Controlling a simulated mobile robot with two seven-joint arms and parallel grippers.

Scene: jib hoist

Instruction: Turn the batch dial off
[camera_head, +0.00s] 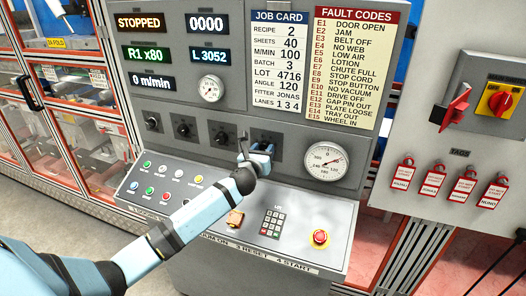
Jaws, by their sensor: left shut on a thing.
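A row of small black dials runs along the lower front of the grey control panel (180,100). The left dial (152,121), the second dial (183,129) and the third dial (221,138) show clearly. My left gripper (260,148) is at the right end of this row, shut on the rightmost dial, which its fingers mostly hide. The dial labels are too small to read, so I cannot tell which is the batch dial. My right gripper is not in view.
Below is a sloped desk with coloured buttons (165,182), a keypad (272,223) and a red stop button (320,238). A round gauge (326,161) is just right of my gripper. A red-and-yellow switch (499,101) and red tags (433,178) are at the right.

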